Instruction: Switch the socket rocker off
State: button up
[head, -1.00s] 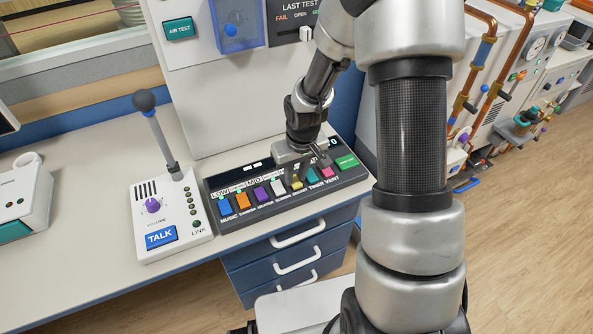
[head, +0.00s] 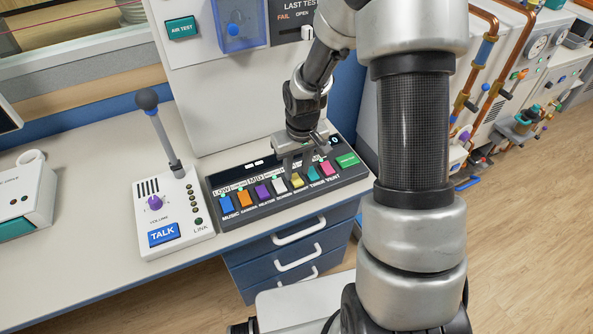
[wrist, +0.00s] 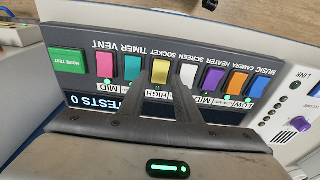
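The control panel (head: 262,208) carries a row of coloured rockers. The socket rocker is the yellow one, seen in the head view (head: 297,180) and the wrist view (wrist: 160,71), between the white screen rocker (wrist: 188,75) and the teal timer rocker (wrist: 132,67). My gripper (head: 299,165) is just above and behind the yellow rocker. Contact cannot be told. The panel strip behind the yellow rocker is partly hidden by the fingers.
A talk box (head: 172,222) with an upright microphone stalk (head: 160,133) stands left of the panel. Pink (wrist: 105,65), purple (wrist: 213,80), orange (wrist: 238,84) and blue (wrist: 259,87) rockers share the row. A green button (head: 347,160) sits at its right end.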

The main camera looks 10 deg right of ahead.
notch_tip(320, 180, up, 15)
jog(key=s+p, duration=0.2)
jog(key=shift+d, duration=0.15)
jog(key=shift+r, duration=0.1)
jog(key=s+r+m+t+p, duration=0.1)
jog(key=s+r+t+p, duration=0.1)
jog(key=s+r+p, duration=0.3)
jog(key=s+r+m+t+p, duration=0.1)
jog(key=s+r+p, duration=0.4)
jog(key=s+r, duration=0.8)
notch_tip(320, 180, up, 7)
jog(key=shift+s+a+r+t, duration=0.1)
jog(key=shift+s+a+t, duration=0.1)
jog(key=shift+s+t, duration=0.25)
